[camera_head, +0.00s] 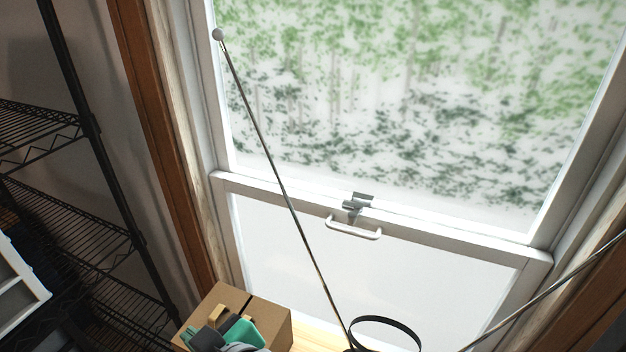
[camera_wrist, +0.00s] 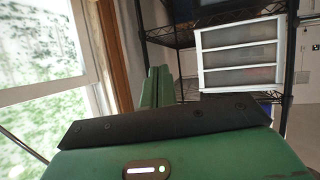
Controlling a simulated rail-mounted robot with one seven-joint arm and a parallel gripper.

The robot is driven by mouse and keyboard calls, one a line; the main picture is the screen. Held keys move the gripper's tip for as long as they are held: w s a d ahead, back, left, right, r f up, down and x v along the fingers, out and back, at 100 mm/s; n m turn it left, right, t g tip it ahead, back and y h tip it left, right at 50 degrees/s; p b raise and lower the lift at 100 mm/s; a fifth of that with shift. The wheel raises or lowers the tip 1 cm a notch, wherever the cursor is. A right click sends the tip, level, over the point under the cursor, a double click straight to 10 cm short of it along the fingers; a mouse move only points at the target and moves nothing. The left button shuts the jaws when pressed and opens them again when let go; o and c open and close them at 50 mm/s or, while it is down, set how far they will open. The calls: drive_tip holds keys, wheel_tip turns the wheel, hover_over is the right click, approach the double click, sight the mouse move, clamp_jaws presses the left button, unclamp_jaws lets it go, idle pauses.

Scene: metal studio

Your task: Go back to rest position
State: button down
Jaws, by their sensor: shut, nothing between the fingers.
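My gripper (camera_wrist: 157,87) shows in the wrist view beyond its green body and black plate. Its green fingers stand close together with nothing seen between them. They point toward a black wire shelf and a white drawer unit, apart from both as far as I can tell. In the head view, green and dark parts at the bottom left, in front of a cardboard box (camera_head: 262,316), look like part of my arm. The fingertips cannot be made out there.
A white sash window (camera_head: 400,225) with a handle (camera_head: 353,229) and latch (camera_head: 357,203) fills the head view's middle. A black wire shelf (camera_head: 75,205) stands at left. The white drawer unit (camera_wrist: 240,56) sits on the shelf. A thin rod with a ball end (camera_head: 218,34) crosses the window; a black ring (camera_head: 386,320) is below.

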drive_tip(key=w+d+r+m+t+h+b, duration=0.3)
drive_tip(key=d+r+m+t+b, duration=0.15)
drive_tip(key=d+r+t, duration=0.6)
drive_tip(key=s+d+r+m+t+h+b, duration=0.4)
drive_tip(key=s+d+r+m+t+h, duration=0.25)
drive_tip(key=s+r, duration=0.4)
wheel_tip(320, 180, up, 19)
drive_tip(key=p, duration=1.5)
drive_tip(key=shift+w+d+f+p, duration=0.2)
drive_tip(key=shift+w+d+p, duration=0.1)
drive_tip(key=shift+d+p, duration=0.1)
